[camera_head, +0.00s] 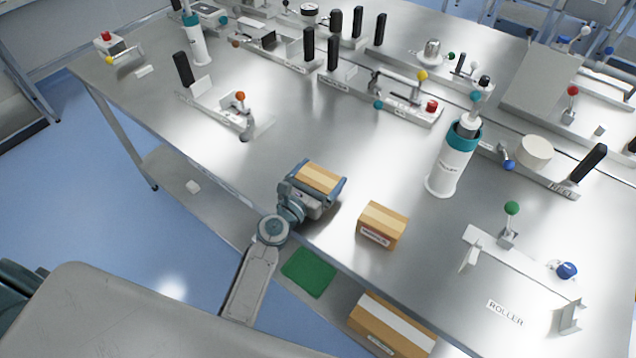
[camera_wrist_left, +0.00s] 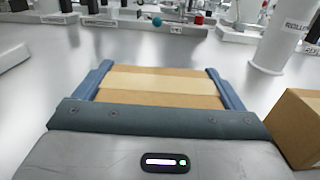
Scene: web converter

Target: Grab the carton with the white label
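A brown carton with a tan tape strip (camera_head: 320,178) is between the two fingers of my left gripper (camera_head: 316,182), near the table's front edge. In the left wrist view the carton (camera_wrist_left: 160,84) fills the gap and its sides meet both blue fingers. Its front face is hidden by the gripper, so I cannot see a label on it. A second brown carton (camera_head: 383,224) stands on the table just right of the gripper, with a white label with red marking on its front. It also shows in the left wrist view (camera_wrist_left: 296,125). My right gripper is not in view.
A white cylinder with a teal collar (camera_head: 451,165) stands behind the second carton. The roller fixture (camera_head: 515,262) is at the right. A larger carton (camera_head: 390,325) and a green mat (camera_head: 309,272) are on the lower shelf.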

